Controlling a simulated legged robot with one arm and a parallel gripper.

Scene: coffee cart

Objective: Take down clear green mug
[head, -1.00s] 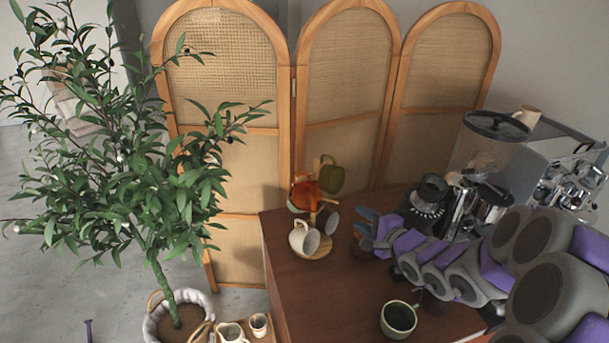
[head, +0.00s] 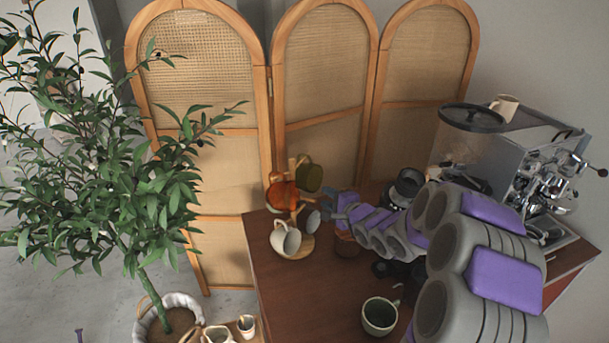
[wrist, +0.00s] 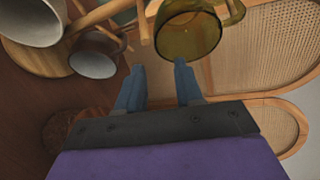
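The clear green mug (head: 309,176) hangs on the upper right of a wooden mug tree (head: 303,247) in the head view. In the wrist view the green mug (wrist: 190,35) is at the top, just beyond the fingertips, its handle at the upper right. My gripper (wrist: 157,78) is open, with an empty gap between its two blue-grey fingers. In the head view my gripper (head: 336,208) is just right of the mug tree and lower than the green mug. I cannot tell whether a fingertip touches the mug.
An orange mug (head: 282,196), a white mug (head: 284,240) and a grey mug (head: 313,221) share the tree. A green cup (head: 380,316) stands on the table's front. A coffee machine (head: 530,170) is at right. A folding screen (head: 325,70) stands close behind.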

